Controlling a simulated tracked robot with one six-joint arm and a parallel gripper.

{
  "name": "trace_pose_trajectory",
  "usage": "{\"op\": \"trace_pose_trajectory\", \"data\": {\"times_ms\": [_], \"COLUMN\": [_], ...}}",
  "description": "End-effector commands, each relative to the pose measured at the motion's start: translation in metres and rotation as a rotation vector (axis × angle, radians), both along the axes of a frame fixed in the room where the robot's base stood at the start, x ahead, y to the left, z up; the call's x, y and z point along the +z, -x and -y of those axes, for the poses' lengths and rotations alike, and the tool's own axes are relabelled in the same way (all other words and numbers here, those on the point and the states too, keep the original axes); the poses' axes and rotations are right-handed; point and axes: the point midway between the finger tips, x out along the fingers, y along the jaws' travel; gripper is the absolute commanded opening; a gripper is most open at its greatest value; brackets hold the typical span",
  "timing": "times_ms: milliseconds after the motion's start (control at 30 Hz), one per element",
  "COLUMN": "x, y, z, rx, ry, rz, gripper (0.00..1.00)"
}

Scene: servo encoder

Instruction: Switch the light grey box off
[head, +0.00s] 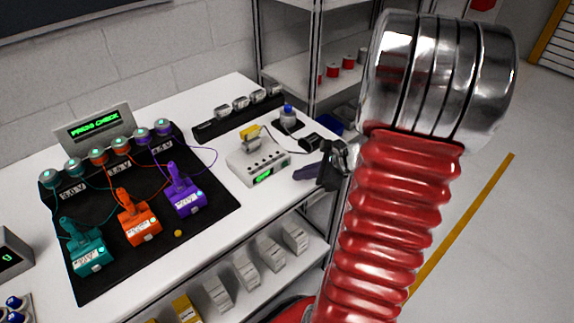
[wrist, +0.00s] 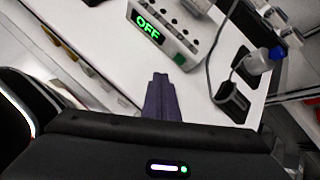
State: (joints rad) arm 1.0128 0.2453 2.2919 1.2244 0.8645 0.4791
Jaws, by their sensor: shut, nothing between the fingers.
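The light grey box (head: 246,163) stands on the right part of the white table, with several small dark controls on top. Its green front display reads OFF in the wrist view, where the box (wrist: 190,50) is at the top. My gripper (head: 297,174) is to the right of the box, apart from it, near the table's right edge. In the wrist view my gripper's (wrist: 160,78) dark purple fingers are together and empty, pointing toward the box's side.
A black adapter (head: 310,142) with a cable and a blue-capped bottle (head: 288,117) stand behind the box. Teal (head: 88,250), orange (head: 138,222) and purple (head: 186,192) devices sit on a black mat (head: 105,285). The table front near the box is clear.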

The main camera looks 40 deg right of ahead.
Motion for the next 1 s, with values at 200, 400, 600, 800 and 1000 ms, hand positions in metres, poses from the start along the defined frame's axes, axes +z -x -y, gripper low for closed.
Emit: {"op": "trace_pose_trajectory", "data": {"times_ms": [200,400,600,800,1000], "x": [0.000,0.000,0.000,0.000,0.000], "y": [0.016,0.030,0.035,0.035,0.034], "z": [0.001,0.001,0.001,0.001,0.001], "rx": [-0.002,-0.001,-0.001,0.000,0.000], "ry": [0.001,0.000,0.000,0.000,0.000], "rz": [0.000,0.000,0.001,0.000,0.000], "gripper": [0.00,0.00,0.00,0.00,0.00]}}
